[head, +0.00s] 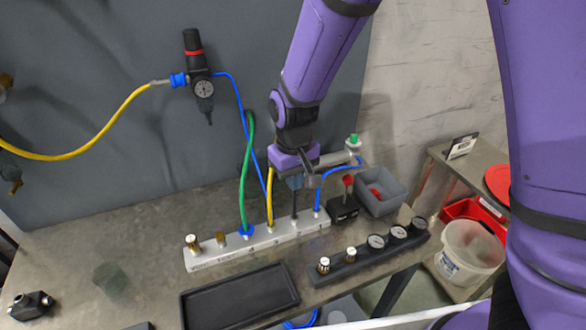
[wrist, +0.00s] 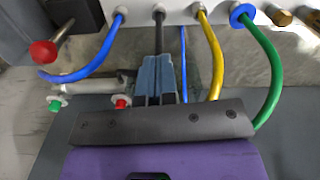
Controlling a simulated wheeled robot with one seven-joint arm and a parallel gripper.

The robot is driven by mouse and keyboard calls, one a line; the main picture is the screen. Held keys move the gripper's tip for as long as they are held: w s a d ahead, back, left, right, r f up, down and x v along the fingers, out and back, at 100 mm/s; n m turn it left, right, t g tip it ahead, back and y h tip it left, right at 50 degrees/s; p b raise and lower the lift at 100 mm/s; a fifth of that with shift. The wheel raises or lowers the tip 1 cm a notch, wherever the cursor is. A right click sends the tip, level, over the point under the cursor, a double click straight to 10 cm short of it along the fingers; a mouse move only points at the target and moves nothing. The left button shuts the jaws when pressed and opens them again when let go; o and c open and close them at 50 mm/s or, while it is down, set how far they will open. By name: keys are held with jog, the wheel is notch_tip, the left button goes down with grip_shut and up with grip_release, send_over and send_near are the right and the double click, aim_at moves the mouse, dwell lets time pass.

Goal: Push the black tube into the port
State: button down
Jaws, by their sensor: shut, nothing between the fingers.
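The black tube (head: 295,205) stands at a white manifold block (head: 215,259), between a yellow tube (head: 269,200) and a blue tube (head: 319,195). In the wrist view the black tube (wrist: 159,36) runs from a port collar (wrist: 159,11) on the manifold down toward my fingers. Its lower end is at least partly hidden there. My gripper (head: 294,183) is directly above the black tube; in the wrist view my blue-grey gripper fingers (wrist: 157,76) are shut together in line with it. I cannot tell whether they touch it, or how deep the tube sits in the port.
A green tube (head: 247,165) loops close to my wrist on the left. Brass fittings (head: 193,243) stand at the manifold's left end. A black gauge block (head: 350,266) and black tray (head: 240,297) lie in front. A red-knobbed valve (head: 346,200) and grey bin (head: 391,202) are at right.

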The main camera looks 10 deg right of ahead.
jog(key=shift+f, duration=0.9)
jog(key=shift+f, duration=0.25)
jog(key=shift+r, duration=0.1)
notch_tip(320, 180, up, 13)
jog(key=s+d+r+m+t+y, duration=0.1)
jog(key=s+d+r, duration=0.1)
jog(key=d+r, duration=0.6)
jog(key=s+d+r+m+t, duration=0.2)
jog(key=s+d+r, duration=0.1)
jog(key=s+d, duration=0.5)
jog(key=s+d+r+m+t+h, duration=0.1)
jog(key=s+d+r, duration=0.3)
jog(key=s+d, duration=0.4)
jog(key=shift+s+d+m+t, duration=0.3)
jog(key=shift+m+t, duration=0.1)
jog(key=shift+t, duration=0.2)
